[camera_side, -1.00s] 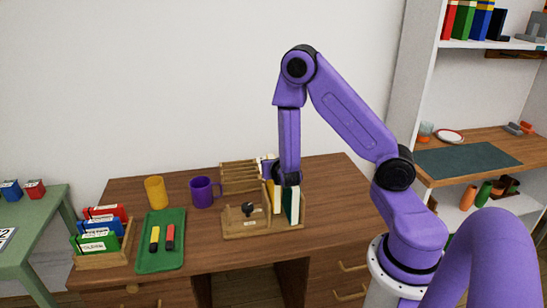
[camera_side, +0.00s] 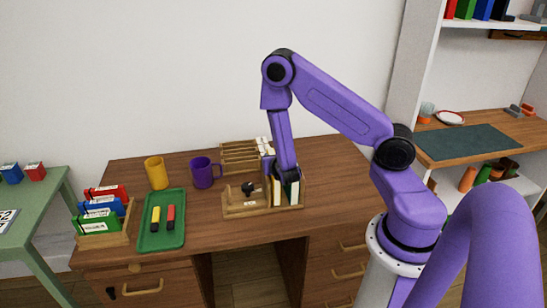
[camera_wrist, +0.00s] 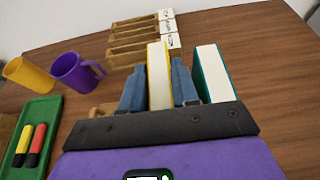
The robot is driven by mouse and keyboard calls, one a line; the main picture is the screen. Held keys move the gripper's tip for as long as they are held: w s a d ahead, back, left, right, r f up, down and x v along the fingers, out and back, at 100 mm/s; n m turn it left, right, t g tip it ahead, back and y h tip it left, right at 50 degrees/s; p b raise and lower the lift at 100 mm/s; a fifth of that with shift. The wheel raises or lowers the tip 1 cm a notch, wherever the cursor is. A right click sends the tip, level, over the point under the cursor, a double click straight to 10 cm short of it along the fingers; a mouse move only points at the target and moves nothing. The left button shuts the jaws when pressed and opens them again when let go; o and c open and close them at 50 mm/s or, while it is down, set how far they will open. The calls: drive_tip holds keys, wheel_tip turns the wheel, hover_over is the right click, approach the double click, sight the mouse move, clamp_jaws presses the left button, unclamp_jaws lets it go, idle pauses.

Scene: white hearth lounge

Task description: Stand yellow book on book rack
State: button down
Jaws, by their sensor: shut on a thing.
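The yellow book (camera_wrist: 159,76) stands upright between the two blue fingers of my gripper (camera_wrist: 158,88), which is shut on it, in the wrist view. In the side view the yellow book (camera_side: 277,194) shows its pale page edge, within the right part of the wooden book rack (camera_side: 238,210). My gripper (camera_side: 282,176) is over it and hides its top. I cannot tell whether its bottom touches the rack base. A green book (camera_side: 294,191) stands just to its right, also in the wrist view (camera_wrist: 213,74), apart from the fingers.
A slatted wooden rack (camera_side: 240,153) with white labelled pieces is behind. A purple mug (camera_side: 202,173), yellow mug (camera_side: 156,172) and green tray (camera_side: 162,237) with two markers lie left. A box of coloured files (camera_side: 100,222) is at far left. The desk right of the rack is clear.

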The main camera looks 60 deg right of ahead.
drive_tip(key=shift+f, duration=0.4)
idle(0.3)
drive_tip(key=c, duration=0.8)
unclamp_jaws()
drive_tip(key=s+a+r+m+g+y, duration=0.3)
drive_tip(key=s+a+r+m, duration=0.1)
drive_tip(key=s+a, duration=0.3)
drive_tip(key=s+a+r+m+g+y, duration=0.3)
drive_tip(key=s+a+r+m, duration=0.2)
drive_tip(key=s+a, duration=0.3)
drive_tip(key=s+a+r+m+g+y, duration=0.3)
drive_tip(key=s+a+r, duration=0.4)
drive_tip(key=s, duration=0.5)
drive_tip(key=shift+a+r+m+y, duration=0.1)
drive_tip(key=shift+a+m+y, duration=0.15)
drive_tip(key=shift+m, duration=0.35)
drive_tip(key=shift+a+m+y, duration=0.1)
drive_tip(key=shift+m+y, duration=0.15)
drive_tip(key=shift+m, duration=0.35)
